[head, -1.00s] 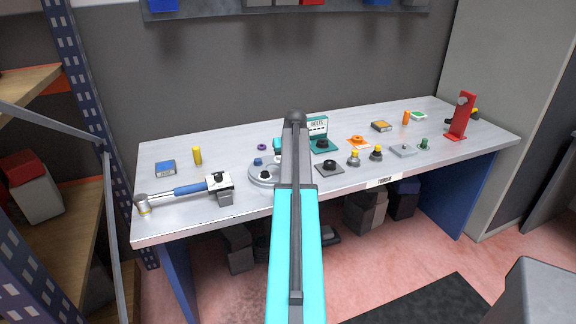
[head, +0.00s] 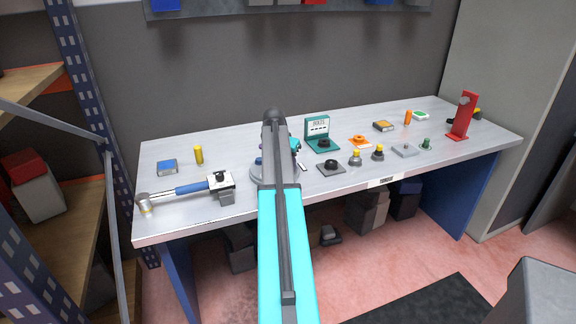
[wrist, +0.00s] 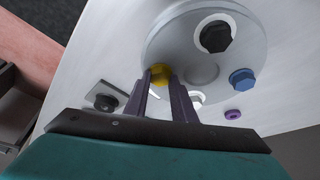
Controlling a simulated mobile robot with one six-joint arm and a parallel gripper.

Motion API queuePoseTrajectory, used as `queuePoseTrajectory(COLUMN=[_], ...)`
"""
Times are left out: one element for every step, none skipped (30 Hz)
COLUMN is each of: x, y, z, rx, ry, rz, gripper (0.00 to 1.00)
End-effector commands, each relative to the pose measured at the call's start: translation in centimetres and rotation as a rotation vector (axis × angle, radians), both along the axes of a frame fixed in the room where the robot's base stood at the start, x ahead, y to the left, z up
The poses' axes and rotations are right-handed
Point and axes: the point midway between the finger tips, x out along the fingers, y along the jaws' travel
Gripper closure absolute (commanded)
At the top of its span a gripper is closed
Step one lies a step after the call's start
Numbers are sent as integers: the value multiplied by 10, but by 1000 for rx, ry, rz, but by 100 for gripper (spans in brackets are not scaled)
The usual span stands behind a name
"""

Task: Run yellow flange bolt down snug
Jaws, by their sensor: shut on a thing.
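In the wrist view the yellow flange bolt (wrist: 160,72) sits at the near left part of the round grey flange (wrist: 178,35). My gripper (wrist: 161,78) is shut on its head, one finger on each side. I cannot see the bolt's shank or whether its head touches the flange. A black bolt (wrist: 215,36) and a blue bolt (wrist: 242,79) also sit on the flange. A pale spot (wrist: 196,98) near the right finger is partly hidden. In the head view my arm hides most of the flange (head: 257,175) and the yellow bolt.
A purple ring (wrist: 232,114) lies beside the flange. A black knob on a grey plate (head: 331,167) is to its right.

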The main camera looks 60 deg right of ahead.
Motion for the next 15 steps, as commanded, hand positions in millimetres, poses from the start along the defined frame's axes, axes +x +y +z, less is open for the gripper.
queuePoseTrajectory(x=[3, 3, 3, 3, 4, 4, 4, 4, 4, 4, 4, 4, 4, 4, 4], y=[3, 3, 3, 3, 3, 3, 3, 3, 3, 3, 3, 3, 3, 3, 3], z=[-2, -2, -2, -2, -2, -2, -2, -2, -2, -2, -2, -1, -1, -1, -1], rx=[9, 9, 9, 8, 8, 9, 9, 9, 9, 9, 9, 9, 9, 9, 9], ry=[-1, -1, -1, -2, -1, -3, -2, -2, -3, -2, -3, -3, -3, -3, -2], rz=[-24, -40, -59, -73, -84, -98, -108, -116, -125, -131, -135, -140, -143, -145, -146], gripper=[99, 99, 99, 99, 99, 99, 99, 99, 99, 99, 99, 99, 99, 99, 99])
